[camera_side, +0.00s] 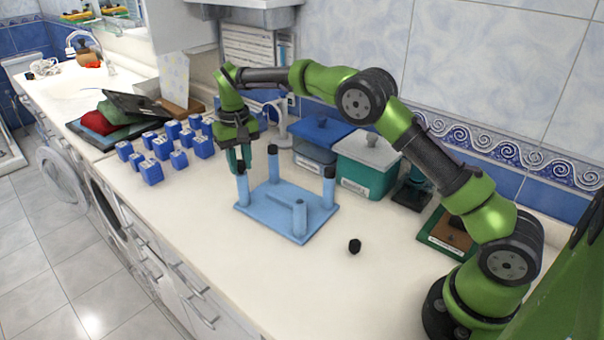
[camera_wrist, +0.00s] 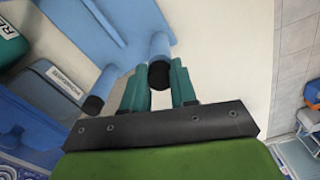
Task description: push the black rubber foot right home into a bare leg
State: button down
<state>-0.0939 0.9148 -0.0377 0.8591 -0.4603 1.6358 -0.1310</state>
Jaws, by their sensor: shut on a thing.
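A light blue stool (camera_side: 270,205) lies upside down on the counter with its legs pointing up. My gripper (camera_side: 240,162) is over the left leg (camera_side: 244,188). In the wrist view its teal fingers (camera_wrist: 159,84) are shut on a black rubber foot (camera_wrist: 160,76) at the end of a leg (camera_wrist: 160,46). I cannot tell how far this foot is seated. The back leg (camera_side: 272,166) and right leg (camera_side: 328,190) carry black feet. The front leg (camera_side: 299,218) looks bare. A loose black foot (camera_side: 354,246) lies on the counter to the right of the stool.
Several blue blocks (camera_side: 162,147) stand to the left. A blue bin (camera_side: 318,138) and a white-lidded teal bin (camera_side: 367,160) stand behind the stool. A green tray (camera_side: 447,235) is at the right. The front counter is clear.

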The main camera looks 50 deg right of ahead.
aim_at(240, 162)
jog(key=shift+f, duration=0.7)
dwell(1.3)
jog(key=c, duration=0.8)
grip_release()
jog(key=shift+d, duration=0.1)
jog(key=shift+r, duration=0.2)
jog(key=shift+r, duration=3.55)
